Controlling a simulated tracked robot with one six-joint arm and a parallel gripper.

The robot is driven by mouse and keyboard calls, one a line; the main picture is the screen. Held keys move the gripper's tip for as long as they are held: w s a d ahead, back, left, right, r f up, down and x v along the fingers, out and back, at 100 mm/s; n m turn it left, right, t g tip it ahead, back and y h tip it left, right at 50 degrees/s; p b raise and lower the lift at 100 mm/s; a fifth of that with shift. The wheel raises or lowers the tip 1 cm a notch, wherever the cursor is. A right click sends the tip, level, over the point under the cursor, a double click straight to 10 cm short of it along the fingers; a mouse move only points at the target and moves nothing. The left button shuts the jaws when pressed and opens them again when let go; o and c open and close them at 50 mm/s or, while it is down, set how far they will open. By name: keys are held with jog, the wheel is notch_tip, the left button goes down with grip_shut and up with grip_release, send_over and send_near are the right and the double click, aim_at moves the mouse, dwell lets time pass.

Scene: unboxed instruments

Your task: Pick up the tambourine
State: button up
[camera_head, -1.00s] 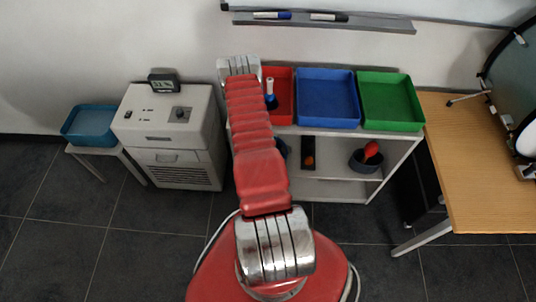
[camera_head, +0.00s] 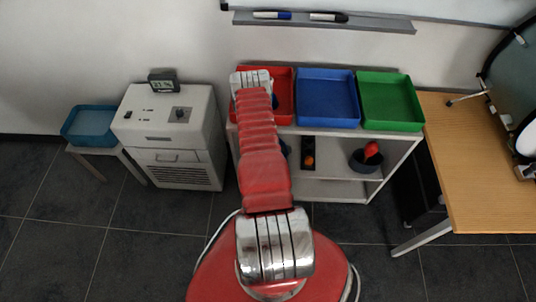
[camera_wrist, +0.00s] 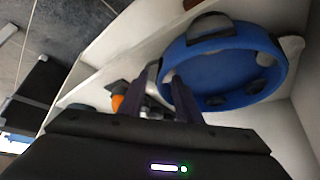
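A blue tambourine (camera_wrist: 235,95) with metal jingles in its rim lies on a white shelf, in the right half of the wrist view. In the head view only a small blue part of it (camera_head: 286,148) shows on the middle shelf beside my arm. My gripper (camera_wrist: 163,72) is open, with a gap between its two dark fingers. The right finger overlaps the tambourine's left rim in the picture; I cannot tell if it touches. Nothing is seen held between the fingers. In the head view my arm hides the gripper.
Red (camera_head: 284,112), blue (camera_head: 328,98) and green (camera_head: 390,100) trays stand on top of the white shelf unit (camera_head: 345,190). A dark pot with a red item (camera_head: 371,150) and a dark holder with an orange item (camera_head: 308,155) share the middle shelf. A wooden table (camera_head: 480,180) stands at right.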

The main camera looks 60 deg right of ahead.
jog(key=shift+x, duration=0.8)
jog(key=shift+c, duration=0.2)
grip_shut()
dwell(1.0)
